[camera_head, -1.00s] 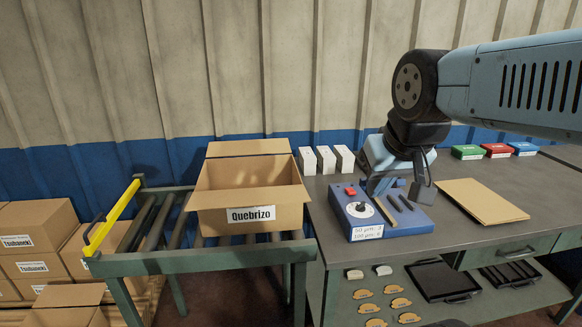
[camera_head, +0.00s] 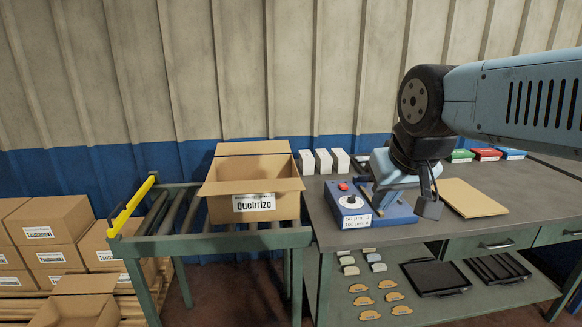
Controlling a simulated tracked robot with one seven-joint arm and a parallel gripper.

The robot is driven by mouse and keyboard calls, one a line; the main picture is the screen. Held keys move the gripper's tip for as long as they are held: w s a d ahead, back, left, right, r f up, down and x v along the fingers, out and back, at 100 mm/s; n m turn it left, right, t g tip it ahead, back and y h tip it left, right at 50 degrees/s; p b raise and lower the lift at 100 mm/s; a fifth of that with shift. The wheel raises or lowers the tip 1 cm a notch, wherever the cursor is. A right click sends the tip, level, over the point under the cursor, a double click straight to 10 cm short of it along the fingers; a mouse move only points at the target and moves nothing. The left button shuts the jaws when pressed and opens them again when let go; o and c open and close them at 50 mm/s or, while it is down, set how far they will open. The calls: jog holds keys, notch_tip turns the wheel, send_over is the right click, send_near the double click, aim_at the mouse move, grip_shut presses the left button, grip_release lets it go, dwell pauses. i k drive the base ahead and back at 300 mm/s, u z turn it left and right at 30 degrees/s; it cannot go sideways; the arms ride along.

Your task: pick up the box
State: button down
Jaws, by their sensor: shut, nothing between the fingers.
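An open cardboard box labelled Quebrizo (camera_head: 226,188) stands upright on a roller conveyor (camera_head: 200,243), left of the workbench. Its flaps are spread and its inside looks empty from here. My gripper (camera_head: 379,208) is shut and empty, pointing down over the blue device (camera_head: 358,218) on the bench, to the right of the box and apart from it. Its fingertips are small and partly hidden against the device, so I cannot tell whether they touch it.
Three white boxes (camera_head: 324,161) stand at the bench's back edge. Flat cardboard (camera_head: 470,197) lies to the right; green, red and blue boxes (camera_head: 487,154) are behind. Labelled cartons (camera_head: 50,220) are stacked at left. Brake shoes (camera_head: 363,300) and black trays (camera_head: 433,277) lie on the lower shelf.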

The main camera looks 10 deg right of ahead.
aim_at(307, 160)
jog(key=z, duration=0.2)
jog(key=i, duration=0.9)
jog(key=u, duration=0.1)
